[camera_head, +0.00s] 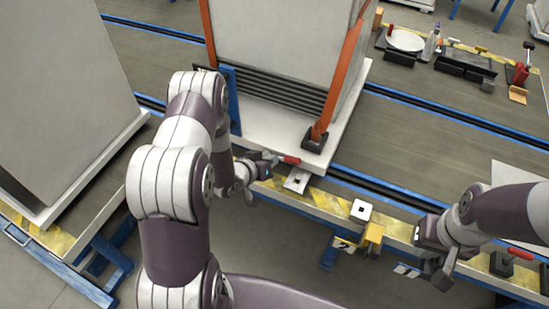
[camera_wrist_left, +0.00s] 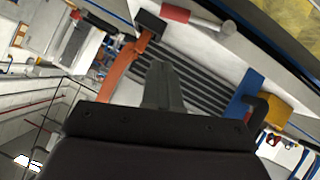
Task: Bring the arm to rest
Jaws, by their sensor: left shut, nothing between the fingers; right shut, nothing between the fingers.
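My left arm reaches from the bottom of the head view up and over to the middle. Its gripper (camera_head: 264,166) is over the near edge of the conveyor, close to the red-handled tool (camera_head: 289,160); I cannot tell whether they touch. In the left wrist view the gripper's fingers (camera_wrist_left: 164,88) are together with nothing between them. The red tool shows there (camera_wrist_left: 176,14) beyond the fingertips, apart from them in the picture. My right gripper (camera_head: 437,272) is shut and empty, low at the right, by the conveyor's front edge.
A large pale cabinet (camera_head: 275,40) with orange posts stands on a white base on the conveyor (camera_head: 430,125). Another grey panel (camera_head: 60,90) stands at left. A white block (camera_head: 361,211) and yellow bracket (camera_head: 373,236) sit on the near edge. Tools lie at the top right.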

